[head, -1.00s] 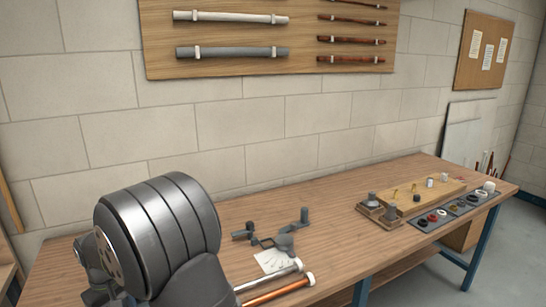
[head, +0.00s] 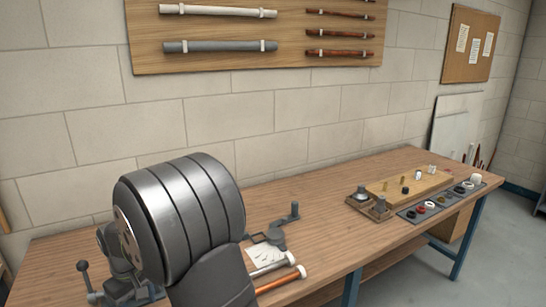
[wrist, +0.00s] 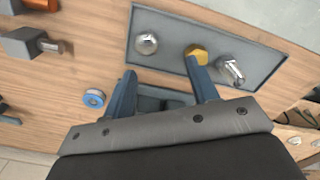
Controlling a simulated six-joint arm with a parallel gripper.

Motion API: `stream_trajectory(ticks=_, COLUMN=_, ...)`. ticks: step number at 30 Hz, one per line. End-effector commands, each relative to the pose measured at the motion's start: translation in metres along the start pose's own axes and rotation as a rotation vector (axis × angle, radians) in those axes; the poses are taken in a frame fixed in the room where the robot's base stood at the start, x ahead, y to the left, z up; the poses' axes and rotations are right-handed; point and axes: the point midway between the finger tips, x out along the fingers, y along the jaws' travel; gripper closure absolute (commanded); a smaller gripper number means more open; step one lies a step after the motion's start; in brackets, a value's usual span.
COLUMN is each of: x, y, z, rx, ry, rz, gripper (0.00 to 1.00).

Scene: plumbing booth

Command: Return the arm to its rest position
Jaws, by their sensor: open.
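My gripper (wrist: 165,82) shows in the wrist view with its two blue fingers apart and nothing between them. It hangs over the wooden workbench (wrist: 60,110), in front of a grey tray (wrist: 160,53) that holds a round silver fitting (wrist: 146,43), a brass hex fitting (wrist: 198,52) and a silver threaded fitting (wrist: 232,70). The right fingertip overlaps the brass fitting in the picture; I cannot tell whether they touch. In the head view my large grey arm link fills the lower left and the gripper is hidden.
A blue ring (wrist: 93,98) lies beside the left finger. In the head view a wooden board with small fittings (head: 408,187) and a dark tray of rings (head: 440,205) stand at the bench's right end. Pipes (head: 280,277) lie at its front edge.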

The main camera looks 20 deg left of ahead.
Motion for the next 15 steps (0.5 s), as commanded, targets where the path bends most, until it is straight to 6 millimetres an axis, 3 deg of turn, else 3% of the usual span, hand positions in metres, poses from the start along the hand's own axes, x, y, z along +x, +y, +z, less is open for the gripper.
stream_trajectory(ticks=8, x=-0.030, y=0.038, z=0.031, rx=0.004, ry=0.001, rz=0.000, gripper=0.46)
stream_trajectory(ticks=15, x=-0.055, y=0.065, z=0.001, rx=-0.027, ry=0.000, rz=0.000, gripper=0.46)
